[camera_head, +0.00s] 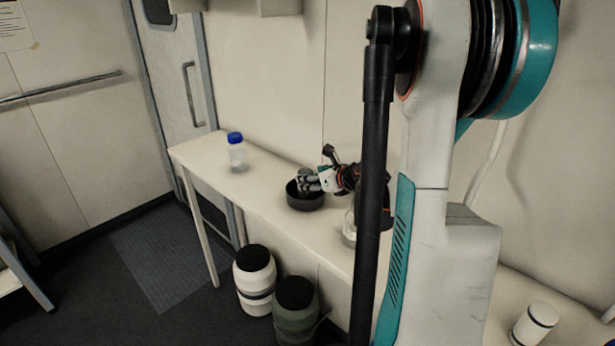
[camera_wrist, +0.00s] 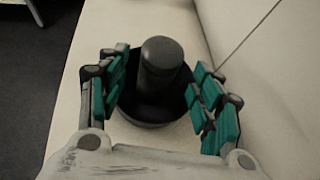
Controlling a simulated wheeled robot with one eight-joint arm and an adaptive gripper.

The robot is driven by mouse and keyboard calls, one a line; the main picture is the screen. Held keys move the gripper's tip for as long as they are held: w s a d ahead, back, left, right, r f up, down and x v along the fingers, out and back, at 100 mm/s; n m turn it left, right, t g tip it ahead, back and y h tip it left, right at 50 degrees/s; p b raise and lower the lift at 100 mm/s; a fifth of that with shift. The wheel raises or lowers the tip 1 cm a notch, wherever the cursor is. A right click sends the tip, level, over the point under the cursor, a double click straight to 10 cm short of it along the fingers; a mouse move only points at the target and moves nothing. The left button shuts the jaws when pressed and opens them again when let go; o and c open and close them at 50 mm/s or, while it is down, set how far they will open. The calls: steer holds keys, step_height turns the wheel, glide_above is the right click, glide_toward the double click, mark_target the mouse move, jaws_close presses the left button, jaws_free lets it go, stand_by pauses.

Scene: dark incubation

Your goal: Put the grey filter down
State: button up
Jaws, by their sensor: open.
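The grey filter (camera_wrist: 160,62) is a dark cylinder with a rounded top. In the wrist view it stands roughly upright inside a dark round bowl (camera_wrist: 133,117). My gripper (camera_wrist: 160,90) is open, with its teal-padded fingers on either side of the filter and a gap showing on both sides. In the head view the bowl (camera_head: 303,202) sits on the white bench, and my gripper (camera_head: 310,180) reaches over it from the right. The filter is hard to make out there, and its base is hidden in the wrist view.
A clear bottle with a blue cap (camera_head: 236,153) stands on the bench (camera_head: 270,185) to the left. A clear vessel (camera_head: 349,228) is partly hidden behind my arm. A white canister (camera_head: 534,324) is at lower right. White (camera_head: 255,276) and green (camera_head: 295,312) drums stand on the floor.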

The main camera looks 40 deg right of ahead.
steer(key=d+p+v, duration=0.1)
steer(key=v, duration=0.6)
steer(key=shift+s+a+r, duration=0.25)
steer(key=shift+a, duration=0.3)
